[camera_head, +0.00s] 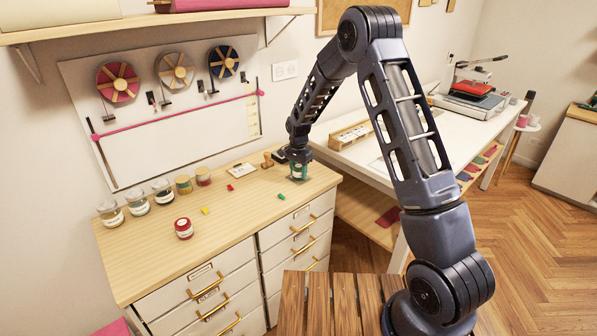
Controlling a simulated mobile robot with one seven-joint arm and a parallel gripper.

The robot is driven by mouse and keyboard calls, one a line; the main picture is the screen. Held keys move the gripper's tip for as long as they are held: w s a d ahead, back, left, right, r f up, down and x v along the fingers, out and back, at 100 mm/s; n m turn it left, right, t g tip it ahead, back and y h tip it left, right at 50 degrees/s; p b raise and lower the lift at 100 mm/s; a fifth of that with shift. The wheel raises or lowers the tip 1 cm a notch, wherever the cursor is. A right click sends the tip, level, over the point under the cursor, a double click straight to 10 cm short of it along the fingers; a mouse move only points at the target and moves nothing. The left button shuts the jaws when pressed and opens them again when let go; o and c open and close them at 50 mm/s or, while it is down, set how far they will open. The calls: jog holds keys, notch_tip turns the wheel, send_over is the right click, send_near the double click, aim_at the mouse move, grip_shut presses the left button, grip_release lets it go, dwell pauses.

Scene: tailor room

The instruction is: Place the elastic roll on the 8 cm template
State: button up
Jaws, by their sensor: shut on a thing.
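My gripper (298,160) is over the back right part of the wooden counter, pointing down. It is shut on a small teal thing (300,171) with a pale patch, close to the counter top. I cannot tell whether it touches the wood, or whether it is the elastic roll. A red jar-like thing with a pale label (184,229) stands at the front left. Small flat pieces lie about: yellow (205,211), red (230,187) and green (281,197). No 8 cm marking is legible.
Several jars (137,203) line the counter's back left. A white card (241,170) and a wooden stamp-like thing (268,160) lie near my gripper. A white table (350,155) stands to the right. The counter's front middle is clear.

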jog(key=o, duration=1)
